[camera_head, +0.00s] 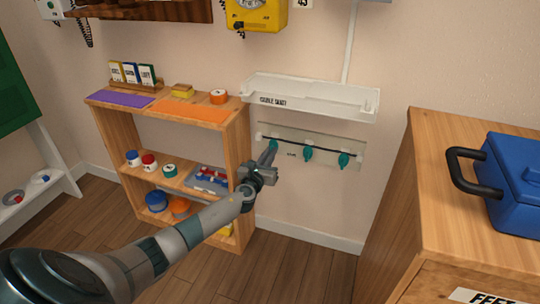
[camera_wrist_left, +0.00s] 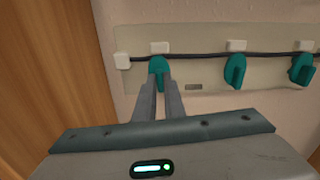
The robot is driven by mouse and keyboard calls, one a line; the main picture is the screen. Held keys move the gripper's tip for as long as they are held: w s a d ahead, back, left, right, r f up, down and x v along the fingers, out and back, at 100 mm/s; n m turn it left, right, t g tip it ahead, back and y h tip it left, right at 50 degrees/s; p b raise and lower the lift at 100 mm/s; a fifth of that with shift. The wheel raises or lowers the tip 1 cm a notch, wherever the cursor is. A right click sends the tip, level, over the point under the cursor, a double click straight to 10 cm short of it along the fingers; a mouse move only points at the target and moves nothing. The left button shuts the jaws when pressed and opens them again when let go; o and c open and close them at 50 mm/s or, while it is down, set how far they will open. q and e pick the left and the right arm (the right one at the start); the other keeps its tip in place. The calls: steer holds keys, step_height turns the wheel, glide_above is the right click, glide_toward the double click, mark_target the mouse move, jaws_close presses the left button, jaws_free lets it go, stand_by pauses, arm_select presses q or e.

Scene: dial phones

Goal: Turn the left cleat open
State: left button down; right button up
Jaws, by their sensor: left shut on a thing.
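A pale panel (camera_head: 324,150) on the wall carries a dark cable and three teal cleats. The left cleat (camera_wrist_left: 158,70) is at the left end of the panel in the left wrist view. My left gripper (camera_wrist_left: 160,85) is shut on it, one finger on each side of its lower part. In the head view my left gripper (camera_head: 268,160) reaches the left cleat and partly covers it. The middle cleat (camera_head: 308,153) and the right cleat (camera_head: 343,159) hang to the right, untouched. My right gripper is not in view.
A white cable duct shelf (camera_head: 310,98) sits just above the panel. A wooden shelf unit (camera_head: 236,140) with tapes and jars stands close on the left. A wooden cabinet (camera_head: 440,140) with a blue toolbox (camera_head: 512,190) stands at the right.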

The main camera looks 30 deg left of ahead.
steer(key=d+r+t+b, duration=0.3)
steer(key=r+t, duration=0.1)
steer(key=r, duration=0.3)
arm_select(q)
steer(key=shift+a+f+n+p, duration=0.15)
steer(key=shift+n+p, duration=0.2)
steer(key=shift+n, duration=3.4)
steer(key=shift+f+n+p, duration=0.2)
steer(key=shift+n+p, duration=0.2)
steer(key=shift+n, duration=3.4)
steer(key=shift+a+f+n+p, duration=0.15)
steer(key=shift+n+p, duration=0.2)
steer(key=shift+n, duration=3.4)
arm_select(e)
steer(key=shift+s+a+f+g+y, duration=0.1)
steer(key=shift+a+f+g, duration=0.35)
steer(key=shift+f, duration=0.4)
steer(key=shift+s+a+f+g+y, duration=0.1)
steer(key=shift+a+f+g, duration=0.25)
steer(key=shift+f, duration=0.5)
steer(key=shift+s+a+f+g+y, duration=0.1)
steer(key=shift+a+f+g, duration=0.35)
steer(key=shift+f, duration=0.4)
arm_select(q)
steer(key=shift+d, duration=0.1)
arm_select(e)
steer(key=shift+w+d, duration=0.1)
